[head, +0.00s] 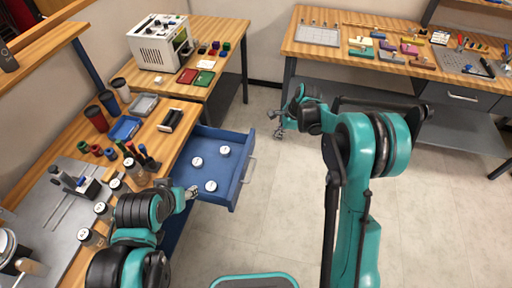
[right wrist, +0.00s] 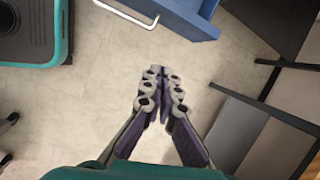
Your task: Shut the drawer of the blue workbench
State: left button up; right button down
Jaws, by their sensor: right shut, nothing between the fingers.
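The blue drawer (head: 233,187) sticks out from the wood-topped workbench (head: 68,140) on the left. It is open, with several small round white-topped pieces inside. Its pale bar handle (head: 249,170) is on the front panel; drawer front (right wrist: 187,18) and handle (right wrist: 130,12) also show at the top of the right wrist view. My right gripper (head: 278,123) is beyond the drawer's far right corner, apart from it, shut and empty; its fingers (right wrist: 161,82) meet in the right wrist view. My left gripper (head: 191,192) is by the drawer's near side; contact and finger opening are unclear.
Cups, jars, tools and a black-handled item crowd the workbench top. A second table with a white machine (head: 160,40) stands behind the drawer. Another bench (head: 320,35) with tools is at the back right. The floor (head: 270,210) in front of the drawer is clear.

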jog(key=w+a+f+m+b, duration=0.1)
jog(key=a+f, duration=0.3)
jog(key=f, duration=0.4)
jog(key=w+a+f+m+b, duration=0.2)
jog(key=w+a+f+b, duration=0.1)
jog(key=f, duration=0.5)
jog(key=shift+w+a+g+y, duration=0.3)
jog(key=shift+w+a+g, duration=0.1)
jog(key=shift+w+a, duration=0.2)
